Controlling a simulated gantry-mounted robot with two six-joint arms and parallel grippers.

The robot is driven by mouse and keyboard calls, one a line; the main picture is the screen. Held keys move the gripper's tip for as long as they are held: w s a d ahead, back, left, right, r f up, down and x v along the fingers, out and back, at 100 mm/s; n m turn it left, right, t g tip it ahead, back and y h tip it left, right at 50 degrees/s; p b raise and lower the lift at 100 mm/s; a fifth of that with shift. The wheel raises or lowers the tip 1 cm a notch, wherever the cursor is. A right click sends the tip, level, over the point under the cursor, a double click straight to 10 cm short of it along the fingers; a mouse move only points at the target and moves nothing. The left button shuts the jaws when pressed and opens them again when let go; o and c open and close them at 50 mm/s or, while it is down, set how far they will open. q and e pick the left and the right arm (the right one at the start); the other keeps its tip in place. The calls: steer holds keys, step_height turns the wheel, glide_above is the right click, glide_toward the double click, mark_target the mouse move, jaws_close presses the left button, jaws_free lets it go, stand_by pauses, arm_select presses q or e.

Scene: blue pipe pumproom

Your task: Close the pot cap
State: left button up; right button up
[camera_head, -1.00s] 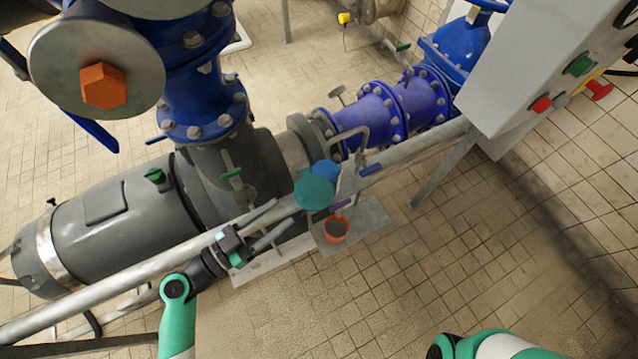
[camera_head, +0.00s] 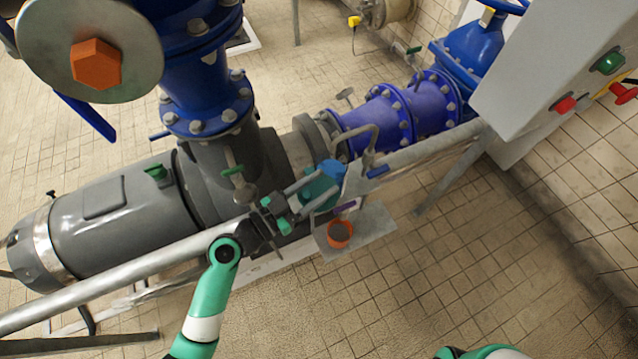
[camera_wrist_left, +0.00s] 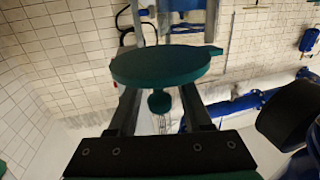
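The teal round cap (camera_head: 322,188) stands beside the pipe rail above a small metal shelf. My left gripper (camera_head: 325,184) is open, with its two fingers reaching over either side of the cap. In the left wrist view the cap (camera_wrist_left: 160,64) is a flat disc with a small knob below it. The knob sits between the spread fingers, apart from both; the disc hides the fingertips. An orange pot (camera_head: 340,236) with a dark, open-looking top stands on the shelf just below the cap. Only part of my right arm shows at the bottom edge; its gripper is out of view.
The metal shelf (camera_head: 375,226) extends right of the pot. A long grey pipe rail (camera_head: 130,269) runs below the grey pump (camera_head: 125,213). A blue piece (camera_head: 334,169) sits against the cap. Blue flanged pipes and a control box (camera_head: 545,85) stand at right. The lower-right floor is clear.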

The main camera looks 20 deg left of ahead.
arm_select(q)
jaws_close()
stand_by(1.2)
